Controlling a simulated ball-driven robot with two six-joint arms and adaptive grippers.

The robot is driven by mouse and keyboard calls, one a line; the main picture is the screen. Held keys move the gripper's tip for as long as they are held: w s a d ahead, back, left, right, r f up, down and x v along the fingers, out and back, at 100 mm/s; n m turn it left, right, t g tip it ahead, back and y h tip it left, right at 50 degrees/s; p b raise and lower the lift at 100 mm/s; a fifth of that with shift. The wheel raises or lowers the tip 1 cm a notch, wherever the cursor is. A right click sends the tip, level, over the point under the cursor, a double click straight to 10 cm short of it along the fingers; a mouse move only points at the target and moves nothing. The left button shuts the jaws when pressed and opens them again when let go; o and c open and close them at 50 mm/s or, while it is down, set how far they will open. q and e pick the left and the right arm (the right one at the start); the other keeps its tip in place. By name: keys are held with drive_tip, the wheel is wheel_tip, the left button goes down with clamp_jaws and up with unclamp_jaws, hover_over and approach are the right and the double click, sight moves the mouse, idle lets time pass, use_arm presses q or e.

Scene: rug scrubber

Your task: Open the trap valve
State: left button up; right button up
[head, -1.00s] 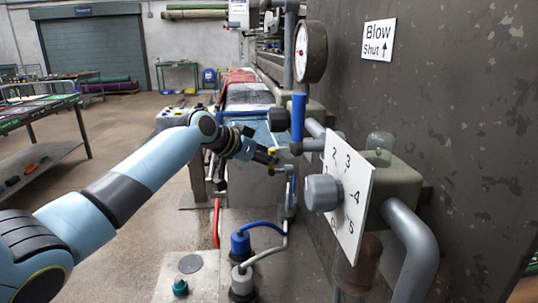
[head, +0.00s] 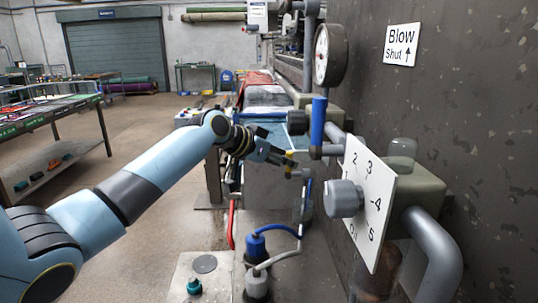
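A blue upright lever handle (head: 318,120) stands on a grey pipe fitting beside the dark wall. A sign (head: 402,44) on the wall reads "Blow" and "Shut" with an up arrow. I cannot tell for certain whether this lever is the trap valve. My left gripper (head: 291,160) is below and left of the blue handle in the picture. Its fingers look apart, and nothing shows between them. I see no contact with the handle. My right gripper is not in view.
A grey knob (head: 344,198) sits on a white numbered dial plate (head: 376,222) at right front. A round gauge (head: 322,55) is above the lever. Blue and red hoses run below my gripper. A table (head: 50,120) stands at left, with open floor between.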

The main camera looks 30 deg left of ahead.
use_arm(q)
drive_tip(key=v, duration=1)
drive_tip(key=shift+s, duration=0.35)
drive_tip(key=shift+r, duration=0.1)
drive_tip(key=p+v, duration=0.9)
drive_tip(key=p, duration=0.1)
